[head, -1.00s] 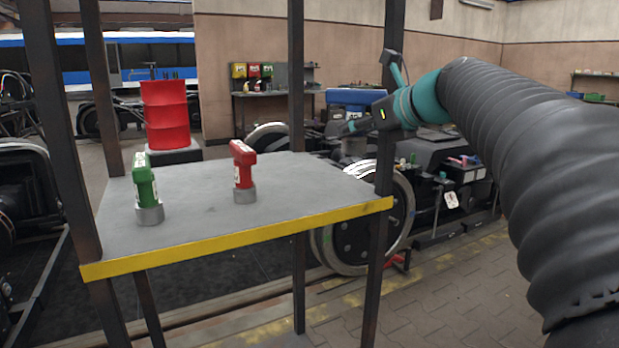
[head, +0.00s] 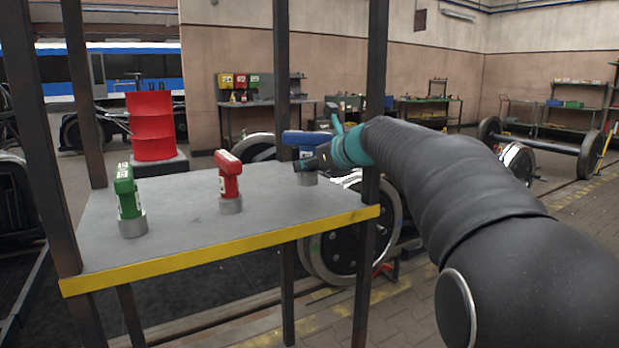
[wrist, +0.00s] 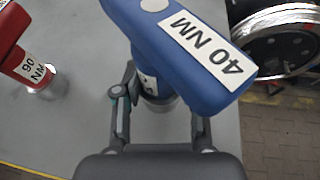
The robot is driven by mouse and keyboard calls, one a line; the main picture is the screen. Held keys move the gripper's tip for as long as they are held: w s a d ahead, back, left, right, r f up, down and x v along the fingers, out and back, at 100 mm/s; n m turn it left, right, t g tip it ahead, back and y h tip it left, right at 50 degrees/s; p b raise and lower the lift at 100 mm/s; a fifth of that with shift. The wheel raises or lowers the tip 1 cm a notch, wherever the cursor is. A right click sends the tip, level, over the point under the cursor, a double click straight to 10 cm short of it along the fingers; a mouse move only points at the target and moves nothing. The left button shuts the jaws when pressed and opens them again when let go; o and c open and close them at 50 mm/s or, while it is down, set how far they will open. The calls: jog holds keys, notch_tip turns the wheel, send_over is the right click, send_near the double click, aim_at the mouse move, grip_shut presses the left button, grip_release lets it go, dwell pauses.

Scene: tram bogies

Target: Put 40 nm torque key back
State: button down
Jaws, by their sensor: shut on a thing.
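The blue torque key (head: 300,138), labelled 40 NM, is upright at the right end of the grey table (head: 180,240). Its grey round base (head: 307,179) is at the tabletop; I cannot tell whether it touches. My gripper (head: 308,164) is shut on the key, coming from the right. In the wrist view, the key's blue head with its 40 NM label (wrist: 210,48) fills the upper middle, and the fingers of my gripper (wrist: 161,100) lie on both sides of its body. The head hides much of the grip.
A red key (head: 229,175) labelled 90 NM stands mid-table, and a green key (head: 126,190) stands at the left. Dark posts rise at the table's corners; one (head: 376,90) is close to my arm. A wheel (head: 350,235) is beyond the right edge.

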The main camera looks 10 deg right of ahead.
aim_at(314, 176)
jog(key=shift+f, duration=1.35)
jog(key=shift+f+b, duration=0.2)
jog(key=shift+b, duration=0.2)
jog(key=c, duration=0.7)
grip_release()
jog(key=shift+r, duration=0.15)
jog(key=v, duration=1.2)
